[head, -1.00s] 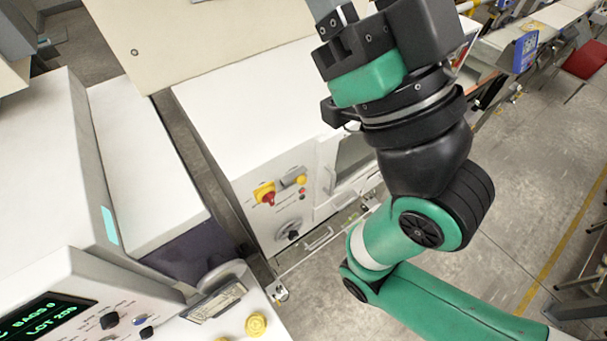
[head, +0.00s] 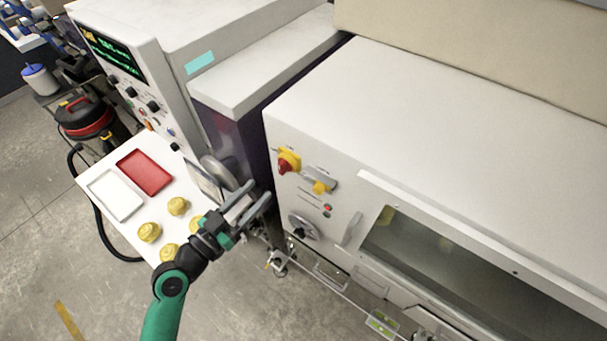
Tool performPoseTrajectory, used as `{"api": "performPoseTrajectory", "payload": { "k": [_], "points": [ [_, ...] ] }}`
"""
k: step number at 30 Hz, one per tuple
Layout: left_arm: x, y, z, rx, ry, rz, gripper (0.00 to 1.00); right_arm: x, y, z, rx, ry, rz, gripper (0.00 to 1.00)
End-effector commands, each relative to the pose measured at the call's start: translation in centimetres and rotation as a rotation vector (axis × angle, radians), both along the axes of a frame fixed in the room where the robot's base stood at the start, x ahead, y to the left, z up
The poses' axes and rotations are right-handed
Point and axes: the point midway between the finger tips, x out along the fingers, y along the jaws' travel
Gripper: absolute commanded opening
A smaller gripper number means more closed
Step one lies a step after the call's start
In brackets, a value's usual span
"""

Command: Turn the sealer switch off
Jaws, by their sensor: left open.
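The white sealer cabinet (head: 420,125) fills the right half of the head view. Its front panel carries a red rotary knob on a yellow plate (head: 288,162), a yellow switch on a grey plate (head: 322,187) and a dark round dial (head: 300,228). The labels are too small to read, so I cannot tell which is the sealer switch or its setting. My left gripper (head: 257,196) is open and empty, left of the panel and below the red knob, apart from both switches. My right gripper is out of view.
A white table (head: 108,165) at left holds a red tray (head: 145,172), a white tray (head: 116,196) and several yellow pieces (head: 178,206). A control box with a green display (head: 108,55) stands behind. A windowed hatch (head: 440,250) lies right of the panel.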

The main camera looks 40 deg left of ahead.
Motion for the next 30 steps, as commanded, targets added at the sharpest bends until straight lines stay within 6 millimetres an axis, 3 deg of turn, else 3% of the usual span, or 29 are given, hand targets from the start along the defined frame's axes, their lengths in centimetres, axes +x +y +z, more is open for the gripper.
{"api": "performPoseTrajectory", "payload": {
  "k": [2,8,11,22,30],
  "points": [
    [-0.4,0.6,-1.0,-0.005,0.009,0.018,0.5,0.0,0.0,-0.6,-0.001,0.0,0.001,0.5],
    [0.2,0.8,-0.6,-0.003,0.007,0.02,0.5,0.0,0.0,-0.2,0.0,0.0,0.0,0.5],
    [1.5,0.8,-0.4,-0.003,0.006,0.018,0.5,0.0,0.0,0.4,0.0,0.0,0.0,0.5],
    [9.3,1.1,-0.5,-0.002,0.005,0.018,0.5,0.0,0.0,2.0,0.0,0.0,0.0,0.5],
    [11.3,1.2,-0.6,-0.002,0.006,0.02,0.5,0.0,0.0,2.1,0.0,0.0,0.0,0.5]
  ]
}}
